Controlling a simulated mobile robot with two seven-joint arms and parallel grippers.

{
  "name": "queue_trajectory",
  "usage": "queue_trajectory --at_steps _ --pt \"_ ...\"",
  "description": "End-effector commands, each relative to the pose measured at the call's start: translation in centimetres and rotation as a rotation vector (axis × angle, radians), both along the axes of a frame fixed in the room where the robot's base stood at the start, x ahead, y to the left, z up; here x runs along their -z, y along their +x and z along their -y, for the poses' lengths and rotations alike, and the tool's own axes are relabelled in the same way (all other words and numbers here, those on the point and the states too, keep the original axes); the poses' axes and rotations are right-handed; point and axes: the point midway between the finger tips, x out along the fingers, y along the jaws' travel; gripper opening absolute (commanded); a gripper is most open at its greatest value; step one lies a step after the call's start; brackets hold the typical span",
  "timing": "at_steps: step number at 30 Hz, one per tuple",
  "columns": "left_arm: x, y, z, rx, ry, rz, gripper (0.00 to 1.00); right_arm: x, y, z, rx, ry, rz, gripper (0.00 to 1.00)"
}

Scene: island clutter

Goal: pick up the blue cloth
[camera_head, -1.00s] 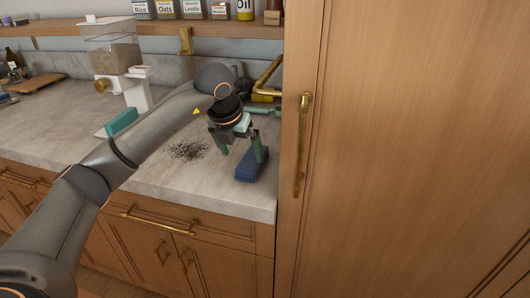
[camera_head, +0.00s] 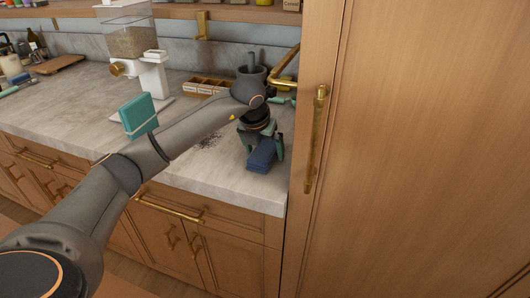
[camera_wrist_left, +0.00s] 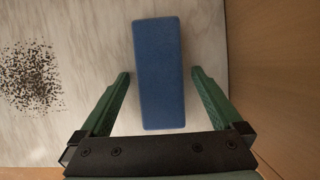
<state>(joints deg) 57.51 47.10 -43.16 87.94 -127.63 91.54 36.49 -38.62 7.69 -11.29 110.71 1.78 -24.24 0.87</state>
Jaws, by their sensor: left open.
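The blue cloth (camera_head: 262,156) is a folded, block-like bundle on the countertop near its right end, close to the tall wooden cabinet. It also shows in the left wrist view (camera_wrist_left: 159,72), lying lengthwise between the fingers. My left gripper (camera_head: 264,150) is open and points down over the cloth. In the left wrist view the two green fingers (camera_wrist_left: 160,78) stand one on each side of the cloth, with a gap on both sides. My right gripper is not in view.
A tall wooden cabinet (camera_head: 420,150) stands right beside the cloth. Dark crumbs (camera_wrist_left: 30,78) lie left of it. A teal box (camera_head: 139,116), a grain dispenser (camera_head: 128,42) and a wooden divided tray (camera_head: 207,86) stand on the counter (camera_head: 85,98).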

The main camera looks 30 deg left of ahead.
Motion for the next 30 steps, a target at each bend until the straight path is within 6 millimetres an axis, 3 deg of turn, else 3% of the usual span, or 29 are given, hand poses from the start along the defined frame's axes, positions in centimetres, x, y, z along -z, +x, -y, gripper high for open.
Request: queue_trajectory --at_steps 5,26,30 --pt "-0.01 -0.01 0.02 0.001 0.000 0.000 0.98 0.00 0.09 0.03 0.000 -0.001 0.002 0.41" --pt "-0.06 -0.01 0.01 0.000 -0.001 0.000 0.19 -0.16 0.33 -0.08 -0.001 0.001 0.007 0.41" --pt "-0.07 -0.01 0.01 0.000 -0.001 0.000 0.17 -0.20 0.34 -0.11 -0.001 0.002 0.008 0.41"
